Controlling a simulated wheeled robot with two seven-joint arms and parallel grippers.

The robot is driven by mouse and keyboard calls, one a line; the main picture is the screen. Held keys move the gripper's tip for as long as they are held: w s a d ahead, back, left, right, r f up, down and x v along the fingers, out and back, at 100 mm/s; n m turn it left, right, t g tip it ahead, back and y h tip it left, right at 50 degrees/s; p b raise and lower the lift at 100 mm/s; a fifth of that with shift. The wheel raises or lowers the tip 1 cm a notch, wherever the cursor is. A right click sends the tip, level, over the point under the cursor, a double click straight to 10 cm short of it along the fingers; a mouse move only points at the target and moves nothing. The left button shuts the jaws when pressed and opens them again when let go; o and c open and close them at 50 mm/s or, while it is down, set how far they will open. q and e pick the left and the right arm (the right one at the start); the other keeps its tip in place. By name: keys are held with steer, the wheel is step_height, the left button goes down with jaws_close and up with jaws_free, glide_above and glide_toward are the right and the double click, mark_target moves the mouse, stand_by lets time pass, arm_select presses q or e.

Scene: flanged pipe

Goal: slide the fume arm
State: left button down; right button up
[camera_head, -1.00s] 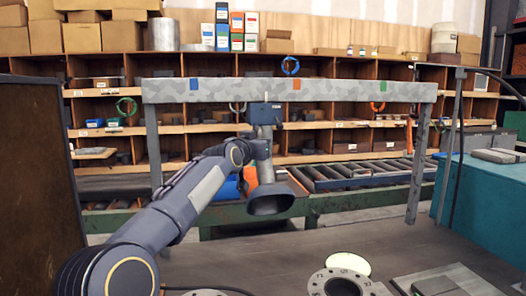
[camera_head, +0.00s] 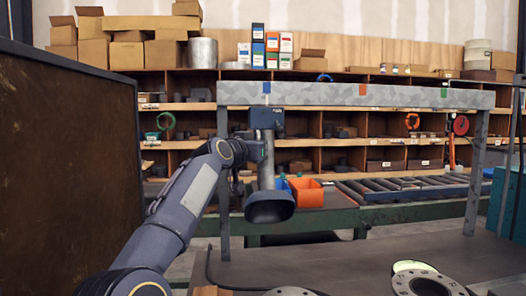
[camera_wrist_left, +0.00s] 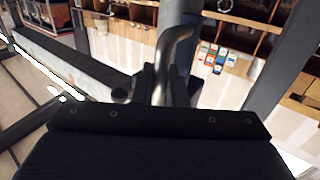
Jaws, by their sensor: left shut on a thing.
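The fume arm hangs from a grey mottled rail (camera_head: 320,96): a dark blue carriage (camera_head: 268,119), a grey tube (camera_head: 267,165) and a dark hood (camera_head: 270,207) at the bottom. The rail bears a blue mark (camera_head: 266,88) at left, an orange mark (camera_head: 362,89) and a green mark (camera_head: 444,92) at right. The carriage sits directly below the blue mark. My left gripper (camera_head: 254,151) is at the tube just under the carriage. In the left wrist view its fingers (camera_wrist_left: 165,86) are shut on a bent metal handle (camera_wrist_left: 176,45). My right gripper is out of view.
A dark brown panel (camera_head: 70,170) stands close on the left. Below, the workbench (camera_head: 350,262) holds a pipe flange (camera_head: 428,284) and a pale lit disc (camera_head: 413,267). An orange bin (camera_head: 307,192) and a roller conveyor (camera_head: 410,187) stand behind the hood.

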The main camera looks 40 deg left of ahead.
arm_select(q)
steer(key=c, duration=1.5)
jaws_free()
steer(key=shift+c, duration=0.2)
steer(key=b+v, duration=0.3)
steer(key=v, duration=0.5)
